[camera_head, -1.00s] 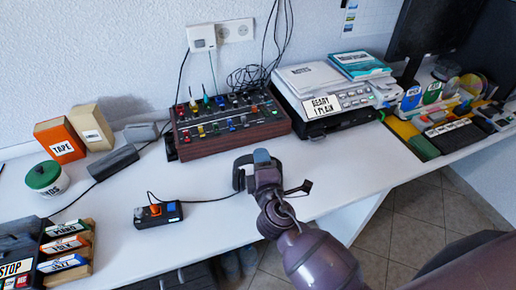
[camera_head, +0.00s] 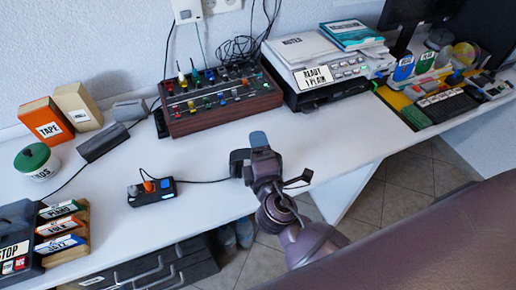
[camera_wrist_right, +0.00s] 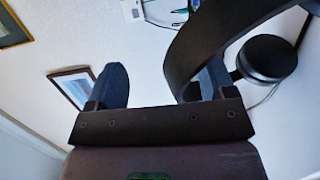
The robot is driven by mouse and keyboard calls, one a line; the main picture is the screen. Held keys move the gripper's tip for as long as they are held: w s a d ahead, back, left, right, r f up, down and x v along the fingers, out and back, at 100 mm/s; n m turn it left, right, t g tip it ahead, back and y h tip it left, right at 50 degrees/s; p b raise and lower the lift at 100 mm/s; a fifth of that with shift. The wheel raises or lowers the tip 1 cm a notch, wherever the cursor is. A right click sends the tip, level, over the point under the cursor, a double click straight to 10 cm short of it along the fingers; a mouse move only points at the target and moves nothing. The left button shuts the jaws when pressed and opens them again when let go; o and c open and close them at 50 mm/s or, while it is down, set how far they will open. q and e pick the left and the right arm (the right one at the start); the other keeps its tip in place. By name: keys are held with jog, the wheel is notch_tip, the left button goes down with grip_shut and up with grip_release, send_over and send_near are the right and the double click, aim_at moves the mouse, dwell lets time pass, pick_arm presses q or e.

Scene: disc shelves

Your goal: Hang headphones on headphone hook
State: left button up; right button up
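The dark headphones (camera_head: 238,160) show in the head view just left of my right gripper (camera_head: 258,142), at the desk's front part. In the right wrist view a black curved band (camera_wrist_right: 190,55) crosses close to the right-hand finger, and a round ear cup (camera_wrist_right: 272,60) lies beyond it. My right gripper (camera_wrist_right: 162,82) has its two blue-tipped fingers wide apart, with a clear gap beside the left-hand finger. I cannot tell whether the band touches the right-hand finger. The headphone hook is not recognisable in these views. My left gripper is out of view.
A power strip (camera_head: 152,190) with a cable lies left of the headphones. A mixer (camera_head: 215,102) and a printer (camera_head: 322,72) stand at the back. Labelled boxes (camera_head: 62,230) stand at the left front. The white desk (camera_head: 345,135) is clear to the right of the gripper.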

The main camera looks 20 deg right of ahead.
jog(key=o, duration=0.4)
jog(key=shift+s+a+b, duration=0.25)
jog(key=shift+s+b, duration=0.05)
jog(key=shift+s, duration=1.5)
jog(key=shift+s+a+b, duration=0.3)
jog(key=shift+s, duration=1.45)
jog(key=shift+s+a+b, duration=0.25)
jog(key=shift+s+b, duration=0.05)
jog(key=shift+s, duration=1.5)
